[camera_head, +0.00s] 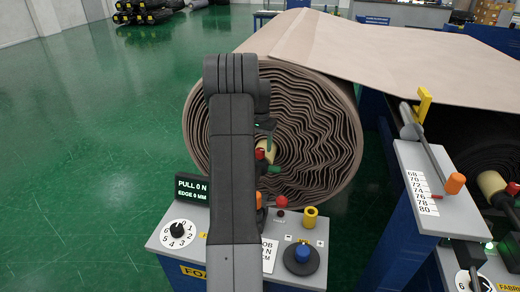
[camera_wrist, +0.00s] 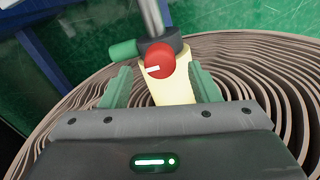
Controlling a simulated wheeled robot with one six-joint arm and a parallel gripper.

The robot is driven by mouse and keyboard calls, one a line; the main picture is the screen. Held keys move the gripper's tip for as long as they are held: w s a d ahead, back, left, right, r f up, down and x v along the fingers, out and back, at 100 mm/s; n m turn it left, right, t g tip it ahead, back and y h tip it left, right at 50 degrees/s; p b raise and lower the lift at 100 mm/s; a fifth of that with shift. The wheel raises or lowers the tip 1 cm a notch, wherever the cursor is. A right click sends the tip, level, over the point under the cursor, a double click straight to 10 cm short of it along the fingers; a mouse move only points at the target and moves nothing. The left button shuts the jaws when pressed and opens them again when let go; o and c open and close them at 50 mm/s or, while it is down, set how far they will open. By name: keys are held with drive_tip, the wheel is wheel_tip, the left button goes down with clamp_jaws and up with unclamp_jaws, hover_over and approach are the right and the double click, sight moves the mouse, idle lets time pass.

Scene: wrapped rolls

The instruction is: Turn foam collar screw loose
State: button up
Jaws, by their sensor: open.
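The foam collar screw is a red knob with a white mark (camera_wrist: 160,62). It sits on a dark grey collar (camera_wrist: 176,44) around a metal shaft, with a green handle (camera_wrist: 123,50) at its left. A cream cone (camera_wrist: 172,90) lies below the collar, against the roll. My gripper (camera_wrist: 160,72) is open; its green fingers stand apart on either side of the knob and cone, and contact cannot be told. In the head view the knob (camera_head: 260,155) shows small beside my arm, which hides much of the collar and my gripper.
The large brown foam roll (camera_head: 310,140) stands behind the collar. A scale post (camera_head: 418,165) stands right.

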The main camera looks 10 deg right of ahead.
drive_tip(key=shift+f, duration=1.65)
drive_tip(key=c, duration=1)
